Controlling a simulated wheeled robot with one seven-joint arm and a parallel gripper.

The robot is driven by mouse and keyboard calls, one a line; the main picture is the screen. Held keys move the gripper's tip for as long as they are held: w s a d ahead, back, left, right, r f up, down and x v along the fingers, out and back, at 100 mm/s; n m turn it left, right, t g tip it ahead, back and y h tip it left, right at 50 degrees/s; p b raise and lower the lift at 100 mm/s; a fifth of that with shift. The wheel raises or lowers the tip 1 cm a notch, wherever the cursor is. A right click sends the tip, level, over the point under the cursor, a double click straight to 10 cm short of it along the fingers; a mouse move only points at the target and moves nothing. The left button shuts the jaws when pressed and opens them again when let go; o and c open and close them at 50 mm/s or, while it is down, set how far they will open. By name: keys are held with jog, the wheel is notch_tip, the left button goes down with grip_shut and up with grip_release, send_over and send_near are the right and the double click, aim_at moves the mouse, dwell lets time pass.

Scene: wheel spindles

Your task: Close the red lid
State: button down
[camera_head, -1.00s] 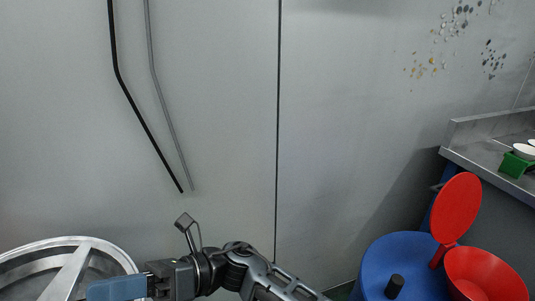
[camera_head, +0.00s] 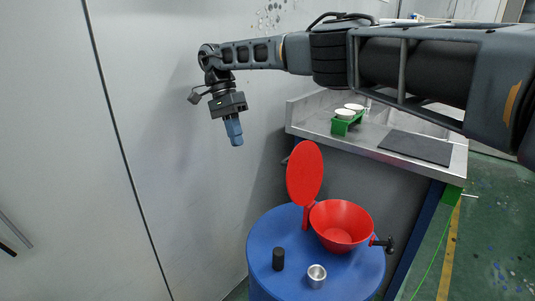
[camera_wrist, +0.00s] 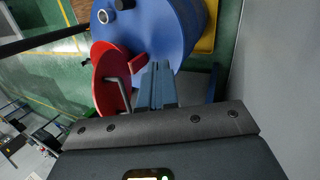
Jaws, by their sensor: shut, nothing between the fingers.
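The red lid (camera_head: 305,174) stands raised, hinged at the left rim of a red funnel (camera_head: 342,223) on a blue drum (camera_head: 262,245). The funnel's mouth is uncovered. My gripper (camera_head: 236,140) is shut and empty, pointing down, above and to the left of the lid, apart from it. In the wrist view my shut fingers (camera_wrist: 158,68) reach toward the blue drum (camera_wrist: 165,25). The red lid (camera_wrist: 104,62) shows just left of the fingers there, and it hides most of the funnel.
A black cylinder (camera_head: 278,259) and a small metal cup (camera_head: 316,275) stand on the drum top. A black-handled valve (camera_head: 384,243) sticks out right of the funnel. A metal counter (camera_head: 374,136) holding a green rack (camera_head: 346,122) stands behind. A grey wall is at left.

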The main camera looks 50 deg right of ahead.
jog(key=s+d+r, duration=0.1)
jog(key=d+r, duration=0.3)
jog(key=d, duration=0.1)
jog(key=s+f+h+p, duration=0.1)
jog(key=s+f, duration=0.7)
jog(key=shift+s+f+m, duration=0.15)
jog(key=shift+m, duration=0.15)
jog(key=shift+s, duration=0.1)
